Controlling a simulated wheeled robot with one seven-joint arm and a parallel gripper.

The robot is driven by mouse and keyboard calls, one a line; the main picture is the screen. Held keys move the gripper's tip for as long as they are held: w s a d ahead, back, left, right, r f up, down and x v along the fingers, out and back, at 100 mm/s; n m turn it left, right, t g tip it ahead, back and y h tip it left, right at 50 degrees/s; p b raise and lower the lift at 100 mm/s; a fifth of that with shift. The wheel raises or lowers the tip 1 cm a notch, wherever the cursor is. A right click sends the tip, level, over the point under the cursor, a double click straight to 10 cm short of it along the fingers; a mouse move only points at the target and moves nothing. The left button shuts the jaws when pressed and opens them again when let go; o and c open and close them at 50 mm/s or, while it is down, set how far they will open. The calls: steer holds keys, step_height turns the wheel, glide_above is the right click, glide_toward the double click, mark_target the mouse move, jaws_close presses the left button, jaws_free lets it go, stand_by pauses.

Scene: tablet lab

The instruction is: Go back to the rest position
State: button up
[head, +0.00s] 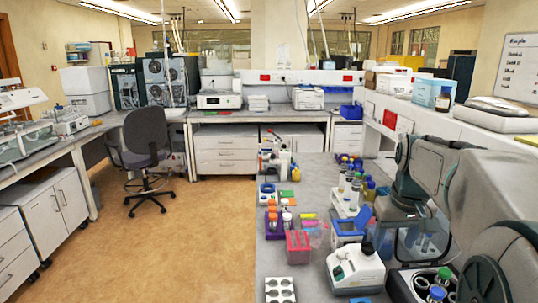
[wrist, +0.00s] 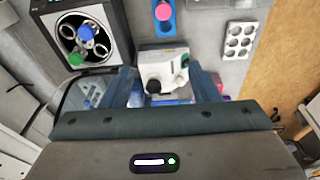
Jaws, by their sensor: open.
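My gripper (wrist: 164,78) shows in the wrist view with its two bluish fingers apart. Nothing shows held between them. Beyond the fingers, the wrist view shows a white device with a dark knob (wrist: 163,68) on the bench below, apart from the gripper as far as I can tell. In the head view my arm is folded at the right side, over the bench's right part. The gripper's fingers cannot be made out clearly there.
The grey bench (head: 320,172) carries a white device (head: 355,268), a dark tube holder (head: 425,285), a white well block (head: 279,290), a pink box (head: 297,243) and several bottles. An office chair (head: 147,150) stands left on open floor (head: 165,240).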

steer(key=s+a+f, duration=0.4)
steer(key=s+a, duration=0.2)
steer(key=s, duration=0.2)
steer(key=s+a+f+t, duration=0.1)
steer(key=s+a+f, duration=0.3)
steer(key=s, duration=0.5)
steer(key=shift+s+a+f+t, duration=0.2)
steer(key=shift+a+t, duration=0.1)
steer(key=shift+a, duration=0.7)
